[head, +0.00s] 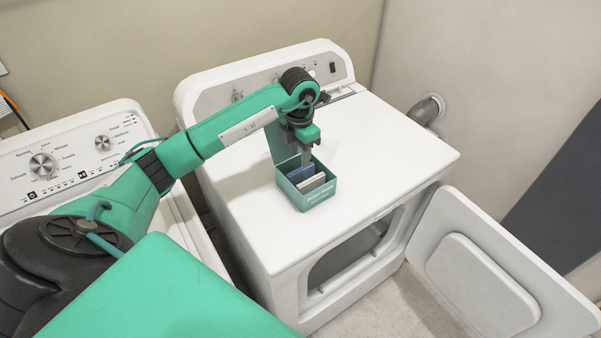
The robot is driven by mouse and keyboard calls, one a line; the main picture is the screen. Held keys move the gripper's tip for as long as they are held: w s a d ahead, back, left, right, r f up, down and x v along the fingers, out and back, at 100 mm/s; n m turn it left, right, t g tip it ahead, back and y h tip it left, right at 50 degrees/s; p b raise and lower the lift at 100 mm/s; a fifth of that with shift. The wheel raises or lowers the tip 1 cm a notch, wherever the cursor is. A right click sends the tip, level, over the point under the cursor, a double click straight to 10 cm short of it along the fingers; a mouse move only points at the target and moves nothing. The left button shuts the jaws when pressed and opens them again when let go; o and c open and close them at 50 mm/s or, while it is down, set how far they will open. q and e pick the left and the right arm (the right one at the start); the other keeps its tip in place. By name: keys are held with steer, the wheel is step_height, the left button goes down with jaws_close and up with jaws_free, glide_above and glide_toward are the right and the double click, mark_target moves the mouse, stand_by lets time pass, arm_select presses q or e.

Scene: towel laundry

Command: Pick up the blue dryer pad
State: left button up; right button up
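The blue dryer pad (299,174) stands in a small open teal box (318,197) on top of the dryer. My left gripper (306,160) points down at the box from above, with its fingertips at the blue pad's top edge. I cannot tell whether the fingers touch the pad or are closed on it. The box's raised teal lid stands behind the gripper and is partly hidden by it. My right gripper is out of view.
A whitish pad (312,184) stands in the front of the box. The dryer top (385,140) is otherwise clear. The dryer door (480,275) hangs open at the lower right. A washer (75,160) stands at the left, and a wall is behind.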

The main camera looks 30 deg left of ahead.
mark_target(301, 169)
arm_select(q)
steer(key=shift+d+f+p, duration=0.1)
steer(key=shift+f+p, duration=0.45)
steer(key=shift+f, duration=0.2)
steer(key=f, duration=0.1)
steer(key=f+p, duration=0.1)
steer(key=f, duration=0.1)
steer(key=shift+w+f+p, duration=0.25)
steer(key=shift+w+p, duration=0.05)
steer(key=shift+f, duration=0.4)
jaws_close()
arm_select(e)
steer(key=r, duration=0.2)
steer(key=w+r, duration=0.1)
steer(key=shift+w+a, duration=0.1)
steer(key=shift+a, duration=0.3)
